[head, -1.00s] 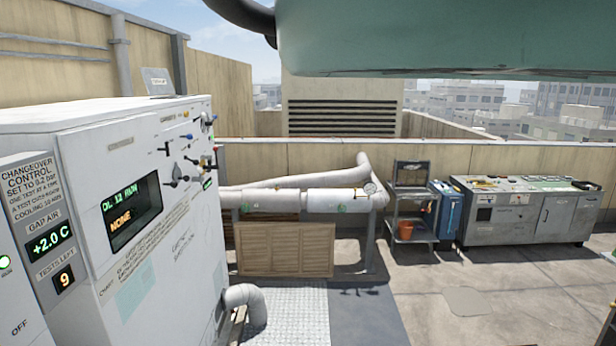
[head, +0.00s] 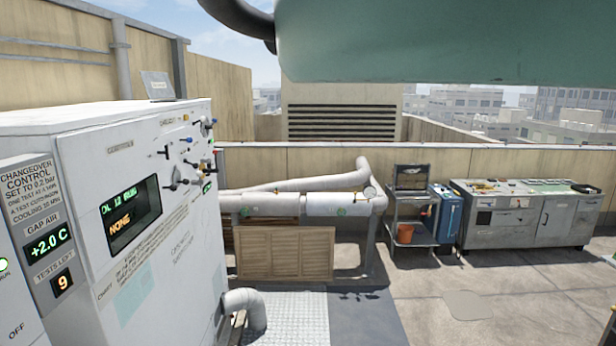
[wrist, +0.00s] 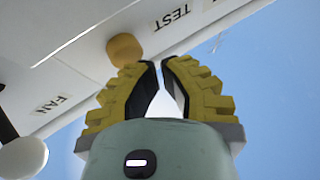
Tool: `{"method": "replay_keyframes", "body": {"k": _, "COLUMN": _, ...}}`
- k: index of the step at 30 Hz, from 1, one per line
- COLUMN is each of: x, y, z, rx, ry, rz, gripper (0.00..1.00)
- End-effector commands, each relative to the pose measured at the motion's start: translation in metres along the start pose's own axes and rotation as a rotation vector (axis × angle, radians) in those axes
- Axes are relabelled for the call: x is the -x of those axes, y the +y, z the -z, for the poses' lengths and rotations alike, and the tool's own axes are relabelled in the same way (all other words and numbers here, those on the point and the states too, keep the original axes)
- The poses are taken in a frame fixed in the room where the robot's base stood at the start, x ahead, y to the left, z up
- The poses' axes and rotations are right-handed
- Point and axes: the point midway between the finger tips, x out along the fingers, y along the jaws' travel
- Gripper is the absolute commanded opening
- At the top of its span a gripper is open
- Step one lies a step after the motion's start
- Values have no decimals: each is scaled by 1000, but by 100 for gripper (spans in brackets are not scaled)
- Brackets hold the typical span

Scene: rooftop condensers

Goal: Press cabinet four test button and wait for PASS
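In the wrist view a round mustard-yellow button (wrist: 124,48) sticks out from a white panel, near the printed word TEST (wrist: 172,17). My gripper (wrist: 159,63) is just below and right of it in the picture. Its two yellow ribbed fingers are nearly together with a narrow gap and nothing between them. I cannot tell whether a fingertip touches the button. In the head view a white cabinet (head: 75,140) has a dark display (head: 133,214) with green text above an orange NONE. No PASS is readable. My gripper is not visible in the head view.
A FAN label (wrist: 50,104) and a pale round knob (wrist: 22,157) are on the same panel. The changeover panel (head: 47,235) reads +2.0 C and 9 tests left. Several knobs and levers (head: 188,160) project from the cabinet. Pipes (head: 290,203) and a workbench (head: 525,217) stand beyond.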

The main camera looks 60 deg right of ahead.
Motion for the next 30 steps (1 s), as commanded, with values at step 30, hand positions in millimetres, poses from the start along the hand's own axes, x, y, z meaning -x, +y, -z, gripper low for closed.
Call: {"method": "replay_keyframes", "body": {"k": 30, "x": -7, "y": 2, "z": -5, "rx": -1, "ry": -1, "rz": 4, "gripper": 0}}
